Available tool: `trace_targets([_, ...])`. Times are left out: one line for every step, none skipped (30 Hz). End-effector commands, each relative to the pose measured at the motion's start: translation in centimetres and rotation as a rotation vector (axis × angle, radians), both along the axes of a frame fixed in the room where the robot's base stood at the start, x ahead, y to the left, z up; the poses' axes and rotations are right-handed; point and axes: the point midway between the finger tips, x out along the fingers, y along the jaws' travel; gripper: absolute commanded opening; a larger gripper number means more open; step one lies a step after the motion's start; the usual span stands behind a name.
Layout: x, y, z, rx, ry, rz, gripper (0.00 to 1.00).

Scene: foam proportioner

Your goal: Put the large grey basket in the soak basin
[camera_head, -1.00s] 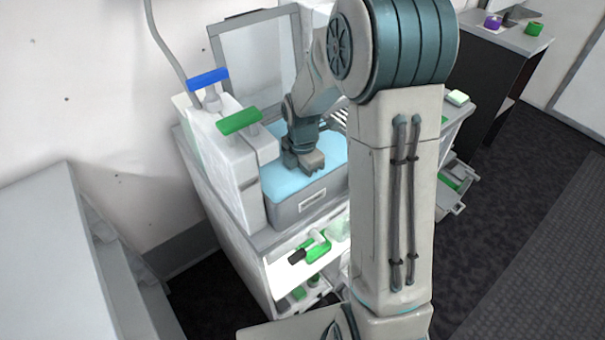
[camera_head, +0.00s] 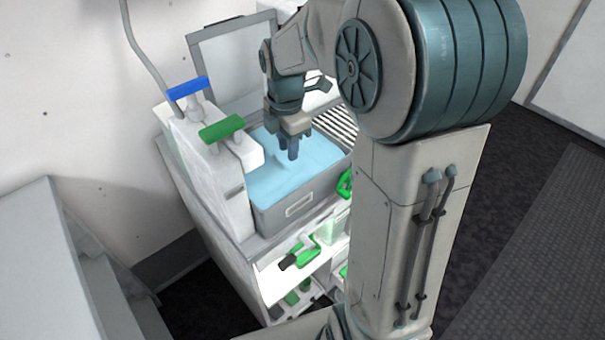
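The soak basin (camera_head: 268,216) is a grey tub with a label on its front, filled with light blue liquid. It stands on the counter right of the white dispenser. My gripper (camera_head: 291,152) points down over the back part of the basin, with its fingertips at or just above the liquid. Its fingers look close together, and I cannot tell whether they are open or shut. I see nothing held between them. I cannot make out a large grey basket; my arm hides much of the counter to the right.
The white dispenser (camera_head: 215,180) with blue (camera_head: 188,88) and green (camera_head: 222,128) handles stands close left of the basin. A slatted rack (camera_head: 338,122) lies behind right. A green item (camera_head: 345,184) is at the basin's right edge. Shelves below hold green-and-white items (camera_head: 303,252).

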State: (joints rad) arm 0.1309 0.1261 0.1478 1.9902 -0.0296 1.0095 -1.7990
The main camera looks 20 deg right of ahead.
Motion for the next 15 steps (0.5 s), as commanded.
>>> trace_targets([-0.9,0.0,0.6,-0.003,-0.016,-0.078,0.25])
trace_targets([-1.5,0.1,0.9,-0.003,-0.024,-0.138,0.25])
trace_targets([-2.4,0.1,1.3,-0.002,-0.037,-0.223,0.25])
trace_targets([-3.1,0.1,1.6,-0.001,-0.047,-0.292,0.25])
trace_targets([-3.8,0.1,1.9,0.002,-0.057,-0.364,0.25])
trace_targets([-4.7,0.1,2.2,0.007,-0.071,-0.459,0.25])
trace_targets([-5.4,0.1,2.4,0.012,-0.081,-0.529,0.25])
trace_targets([-6.1,0.1,2.6,0.018,-0.092,-0.599,0.25])
trace_targets([-7.1,0.1,2.8,0.027,-0.105,-0.693,0.25])
trace_targets([-7.8,0.1,2.9,0.035,-0.114,-0.763,0.25])
trace_targets([-8.5,0.1,3.0,0.043,-0.121,-0.835,0.25])
trace_targets([-9.4,0.1,3.2,0.056,-0.133,-0.928,0.25])
trace_targets([-10.1,0.1,3.2,0.067,-0.141,-0.999,0.25])
trace_targets([-10.8,0.1,3.3,0.08,-0.148,-1.069,0.25])
trace_targets([-11.7,0.1,3.3,0.097,-0.157,-1.163,0.25])
